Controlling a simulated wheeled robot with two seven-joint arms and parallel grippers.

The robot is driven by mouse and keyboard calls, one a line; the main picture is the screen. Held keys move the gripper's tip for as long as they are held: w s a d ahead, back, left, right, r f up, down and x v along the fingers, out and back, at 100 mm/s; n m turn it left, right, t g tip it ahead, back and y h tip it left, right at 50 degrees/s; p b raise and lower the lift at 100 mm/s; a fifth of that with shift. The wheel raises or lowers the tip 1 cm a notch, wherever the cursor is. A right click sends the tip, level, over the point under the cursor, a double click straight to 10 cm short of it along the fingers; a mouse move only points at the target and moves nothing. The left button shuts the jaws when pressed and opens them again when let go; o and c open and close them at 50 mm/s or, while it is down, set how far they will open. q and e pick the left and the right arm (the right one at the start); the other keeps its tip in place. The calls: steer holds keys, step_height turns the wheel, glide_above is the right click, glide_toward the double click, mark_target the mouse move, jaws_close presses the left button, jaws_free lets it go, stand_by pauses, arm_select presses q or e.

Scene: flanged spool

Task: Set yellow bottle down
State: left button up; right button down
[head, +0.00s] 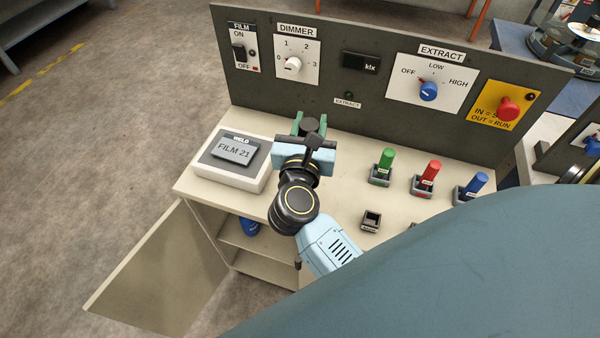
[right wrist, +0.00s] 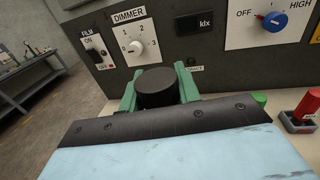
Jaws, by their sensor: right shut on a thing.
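My right gripper (head: 310,124) is over the back of the bench, in front of the panel below the dimmer. Its two green fingers are shut on a round thing with a black top (head: 309,125). The black top (right wrist: 157,87) also shows between the fingers in the right wrist view. The body below it is hidden, so I see no yellow and cannot tell whether it touches the bench. My left gripper is not in view.
Green (head: 385,163), red (head: 428,176) and blue (head: 472,188) handles stand in small holders on the bench (head: 345,150). An empty-looking holder (head: 371,220) is nearer. A FILM 21 box (head: 232,160) sits at left. The control panel (head: 345,95) rises behind; an open cabinet door (head: 160,270) is below.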

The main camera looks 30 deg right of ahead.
steer(key=shift+s+f+b, duration=0.1)
steer(key=shift+f+b, duration=0.65)
steer(key=shift+f, duration=3.95)
steer(key=shift+f, duration=0.1)
steer(key=c, duration=1)
jaws_free()
steer(key=b+v, duration=0.1)
steer(key=v, duration=1.1)
steer(key=shift+b, duration=0.35)
